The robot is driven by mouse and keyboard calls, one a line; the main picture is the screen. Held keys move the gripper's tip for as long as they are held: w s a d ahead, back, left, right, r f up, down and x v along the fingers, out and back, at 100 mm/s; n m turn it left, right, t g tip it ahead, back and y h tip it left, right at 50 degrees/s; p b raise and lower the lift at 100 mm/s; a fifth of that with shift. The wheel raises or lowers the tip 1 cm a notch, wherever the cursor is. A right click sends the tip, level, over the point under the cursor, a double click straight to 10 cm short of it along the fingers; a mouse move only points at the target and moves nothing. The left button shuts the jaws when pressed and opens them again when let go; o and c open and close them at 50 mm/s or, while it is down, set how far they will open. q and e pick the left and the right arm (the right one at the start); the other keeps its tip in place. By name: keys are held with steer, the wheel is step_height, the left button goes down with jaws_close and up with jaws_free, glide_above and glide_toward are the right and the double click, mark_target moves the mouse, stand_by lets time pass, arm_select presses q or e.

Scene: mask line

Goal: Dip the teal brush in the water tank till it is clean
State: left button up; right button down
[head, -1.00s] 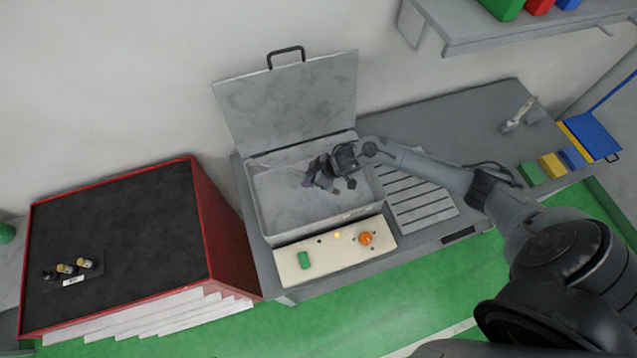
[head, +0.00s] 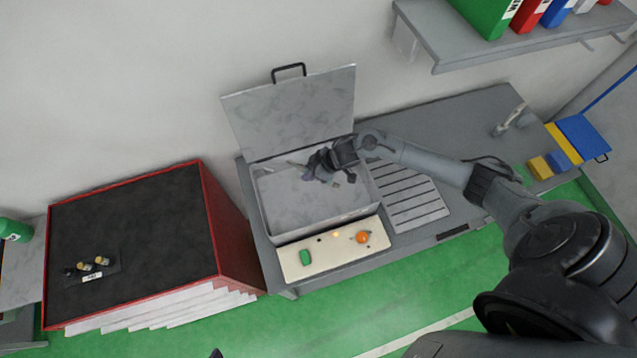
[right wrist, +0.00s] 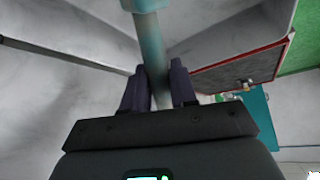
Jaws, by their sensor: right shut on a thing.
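The teal brush (right wrist: 150,28) is clasped by my right gripper (right wrist: 160,85). In the right wrist view its teal handle runs up between the two dark fingers. The water tank (head: 262,218) is an open grey metal box with its lid (head: 290,108) raised at the back. In the head view my right gripper (head: 322,168) is over the tank's opening. A thin pale piece (head: 297,164) sticks out left of it, probably the brush. The bristles, their cleanness and the water level cannot be made out. Only a small dark tip, perhaps my left gripper (head: 216,353), shows at the bottom edge.
A cream control panel (head: 325,258) with a green switch and an orange knob lies in front of the tank. A slotted drain board (head: 408,195) is to its right. A red-sided dark-topped stand (head: 140,230) is at left. A shelf (head: 490,42) with binders hangs upper right.

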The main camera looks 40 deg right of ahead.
steer(key=shift+r, duration=2.95)
steer(key=shift+r, duration=2)
